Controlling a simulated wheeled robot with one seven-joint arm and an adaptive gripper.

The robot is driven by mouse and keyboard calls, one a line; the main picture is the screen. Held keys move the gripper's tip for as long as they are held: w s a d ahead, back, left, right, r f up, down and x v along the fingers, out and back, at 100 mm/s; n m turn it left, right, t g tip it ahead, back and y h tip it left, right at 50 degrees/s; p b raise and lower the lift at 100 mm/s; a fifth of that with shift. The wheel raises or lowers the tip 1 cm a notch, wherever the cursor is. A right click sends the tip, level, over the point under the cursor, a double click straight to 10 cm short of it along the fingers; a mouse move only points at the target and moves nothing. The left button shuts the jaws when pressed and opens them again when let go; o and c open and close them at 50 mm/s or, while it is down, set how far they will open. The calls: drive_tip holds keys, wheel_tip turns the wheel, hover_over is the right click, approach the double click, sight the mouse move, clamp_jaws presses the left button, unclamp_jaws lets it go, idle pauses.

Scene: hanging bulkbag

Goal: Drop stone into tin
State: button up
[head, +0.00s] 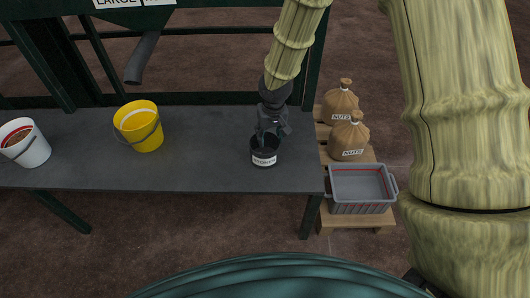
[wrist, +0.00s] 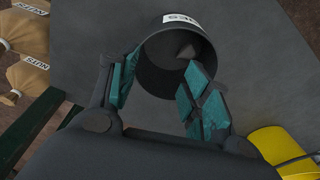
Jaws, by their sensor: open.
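A black tin (head: 264,157) with a white label, its lettering only partly readable, stands upright on the dark table near its right end. The wrist view looks down into the tin (wrist: 150,72). A small dark grey-brown lump, seemingly the stone (wrist: 187,52), shows inside the tin against its wall. My gripper (head: 267,132) points down at the tin's mouth. In the wrist view, the teal-padded fingers of my gripper (wrist: 158,82) are spread apart with nothing between them. The right finger overlaps the tin's opening; how deep the tips reach is unclear.
A yellow bucket (head: 142,128) and a white bucket (head: 27,145) with brown contents stand left on the table (head: 205,160). Brown nut sacks (head: 349,139) and a grey crate (head: 361,202) sit on a wooden stand at right. A dark spout (head: 142,58) hangs above.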

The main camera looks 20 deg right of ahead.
wheel_tip(320, 180, up, 12)
drive_tip(key=s, duration=0.1)
drive_tip(key=shift+s, duration=0.4)
idle(0.3)
drive_tip(key=shift+s+a+f, duration=0.1)
drive_tip(key=shift+f, duration=0.05)
